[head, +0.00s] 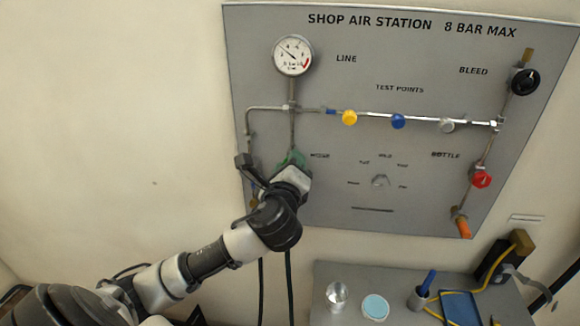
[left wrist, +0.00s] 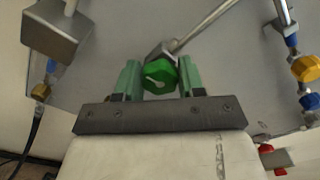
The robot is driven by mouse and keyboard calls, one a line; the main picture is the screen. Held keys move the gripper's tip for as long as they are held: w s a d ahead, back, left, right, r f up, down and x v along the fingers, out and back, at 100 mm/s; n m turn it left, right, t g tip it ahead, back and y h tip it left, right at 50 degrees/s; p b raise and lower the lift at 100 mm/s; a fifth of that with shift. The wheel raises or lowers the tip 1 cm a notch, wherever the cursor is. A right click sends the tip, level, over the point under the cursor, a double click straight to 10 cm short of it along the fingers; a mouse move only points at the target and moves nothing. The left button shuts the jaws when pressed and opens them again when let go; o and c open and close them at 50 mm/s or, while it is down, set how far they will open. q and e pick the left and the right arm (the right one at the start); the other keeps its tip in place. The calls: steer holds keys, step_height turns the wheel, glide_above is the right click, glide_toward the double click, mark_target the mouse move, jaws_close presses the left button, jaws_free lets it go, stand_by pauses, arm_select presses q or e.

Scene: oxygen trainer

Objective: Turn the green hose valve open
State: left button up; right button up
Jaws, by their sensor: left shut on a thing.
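The green hose valve (left wrist: 160,75) is a faceted green knob with a pale mark on its face, on a metal pipe fitting. In the left wrist view it sits between the two green fingers of my left gripper (left wrist: 158,80), which is shut on it. In the head view my left arm reaches up from the lower left. Its wrist covers most of the valve, and only a bit of green (head: 292,158) shows there. My right gripper is in neither view.
The grey panel (head: 330,75) carries a gauge (head: 293,55), a yellow knob (head: 349,118), a blue knob (head: 398,121), a red valve (head: 481,180) and a black bleed knob (head: 525,81). Below, a grey table (head: 400,285) holds a glass (head: 337,295) and a cup (head: 419,298).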

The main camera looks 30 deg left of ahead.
arm_select(q)
steer(key=n, duration=0.4)
steer(key=shift+f+n, duration=0.15)
steer(key=shift+n, duration=0.15)
steer(key=n+b, duration=0.1)
steer(key=n, duration=0.3)
steer(key=shift+n, duration=0.3)
steer(key=n, duration=0.4)
steer(key=shift+f, duration=0.1)
steer(key=shift+n, duration=1.9)
steer(key=shift+b, duration=0.3)
steer(key=o, duration=0.9)
